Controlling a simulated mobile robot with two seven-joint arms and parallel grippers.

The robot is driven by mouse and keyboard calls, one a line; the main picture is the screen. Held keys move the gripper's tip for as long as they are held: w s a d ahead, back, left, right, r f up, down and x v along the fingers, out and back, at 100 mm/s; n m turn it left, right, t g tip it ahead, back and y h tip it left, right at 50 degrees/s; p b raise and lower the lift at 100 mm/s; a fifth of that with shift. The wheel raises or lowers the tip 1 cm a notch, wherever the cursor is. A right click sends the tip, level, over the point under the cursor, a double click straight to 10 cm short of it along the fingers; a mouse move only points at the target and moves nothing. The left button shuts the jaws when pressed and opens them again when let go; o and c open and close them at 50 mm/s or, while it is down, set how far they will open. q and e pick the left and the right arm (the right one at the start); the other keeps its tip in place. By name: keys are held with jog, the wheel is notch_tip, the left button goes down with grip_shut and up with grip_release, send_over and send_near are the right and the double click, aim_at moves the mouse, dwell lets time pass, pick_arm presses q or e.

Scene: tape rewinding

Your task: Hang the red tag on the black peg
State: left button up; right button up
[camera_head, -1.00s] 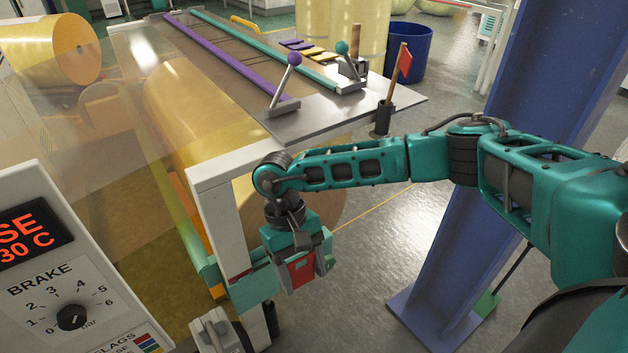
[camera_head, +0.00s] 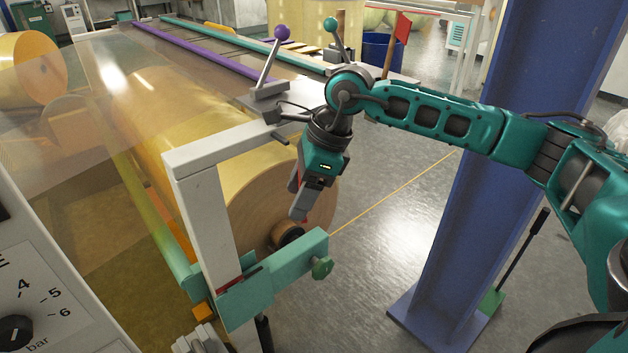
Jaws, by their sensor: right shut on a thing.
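My right gripper (camera_head: 300,208) points down in front of the end of the large yellow roll (camera_head: 262,205), above the teal bracket (camera_head: 265,275). Its jaws are shut. The red tag that showed in them earlier is now almost wholly hidden; only a small red bit shows by the fingertips. A short dark rod, which looks like the black peg (camera_head: 281,138), sticks out near the end of the white frame's top bar (camera_head: 225,145). It is above and left of the gripper, apart from it. My left gripper is not in view.
A green knob (camera_head: 322,267) sits on the bracket's right end. A blue column (camera_head: 490,190) is at the right. Grey floor between is open.

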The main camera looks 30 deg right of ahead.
aim_at(282, 142)
jog(key=w+d+r+m+t+h+b, duration=0.1)
jog(key=d+r+m+t+h+b, duration=0.3)
jog(key=m, duration=0.7)
jog(key=shift+g+y, duration=0.3)
jog(key=shift+g, duration=0.4)
jog(key=shift+w+a+f+p, duration=0.15)
jog(key=shift+w+a+f, duration=0.1)
jog(key=shift+w, duration=1.2)
jog(key=shift+w+a+f+p, duration=0.1)
jog(key=shift+w+a+f, duration=0.15)
jog(key=shift+w, duration=1.15)
jog(key=shift+w+a+f+p, duration=0.15)
jog(key=shift+w+a, duration=0.15)
jog(key=shift+w, duration=1.15)
jog(key=shift+w+a+f, duration=0.1)
jog(key=shift+w+f, duration=0.4)
jog(key=shift+w, duration=0.2)
jog(key=o, duration=1.1)
jog(key=shift+r, duration=0.1)
